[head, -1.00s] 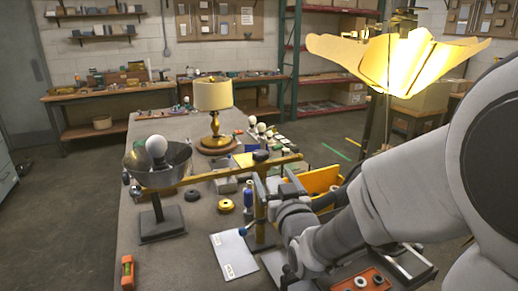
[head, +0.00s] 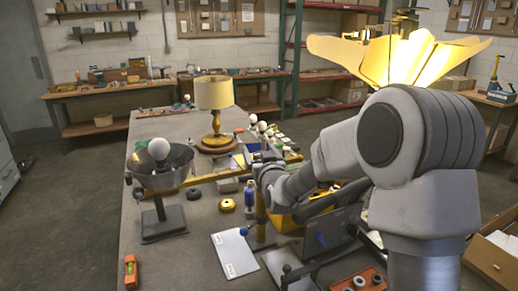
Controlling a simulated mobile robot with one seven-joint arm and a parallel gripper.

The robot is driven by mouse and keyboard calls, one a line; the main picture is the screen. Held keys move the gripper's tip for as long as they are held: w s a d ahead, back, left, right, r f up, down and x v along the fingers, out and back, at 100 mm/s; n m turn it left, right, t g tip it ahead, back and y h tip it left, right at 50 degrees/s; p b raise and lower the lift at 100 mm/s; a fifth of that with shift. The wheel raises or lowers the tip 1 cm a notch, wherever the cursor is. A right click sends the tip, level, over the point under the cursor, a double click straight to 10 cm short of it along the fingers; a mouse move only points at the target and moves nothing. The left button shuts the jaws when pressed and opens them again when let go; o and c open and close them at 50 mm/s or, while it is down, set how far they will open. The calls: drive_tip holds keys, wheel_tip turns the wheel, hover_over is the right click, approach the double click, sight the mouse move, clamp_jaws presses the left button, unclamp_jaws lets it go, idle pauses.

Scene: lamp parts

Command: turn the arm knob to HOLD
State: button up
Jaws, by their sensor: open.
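A brass arm (head: 207,180) runs from the lamp with a dark bowl shade and white bulb (head: 158,150) toward an upright brass post (head: 260,208). My gripper (head: 264,160) is at the top of this post, where the arm meets it, and its jaws are open. The black knob at that spot is hidden behind my gripper, so I cannot tell its setting or whether the jaws touch it. A small blue knob (head: 243,231) shows low on the post. No HOLD mark is readable.
A white card (head: 234,253) lies in front of the post, with an orange level (head: 130,272) at the near left. A cream-shaded lamp (head: 214,95) stands behind. A glowing petal shade (head: 392,58) hangs at right. A blue bottle (head: 249,197) stands beside the post.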

drive_tip(key=shift+w+a, duration=0.1)
drive_tip(key=shift+w, duration=0.4)
clamp_jaws()
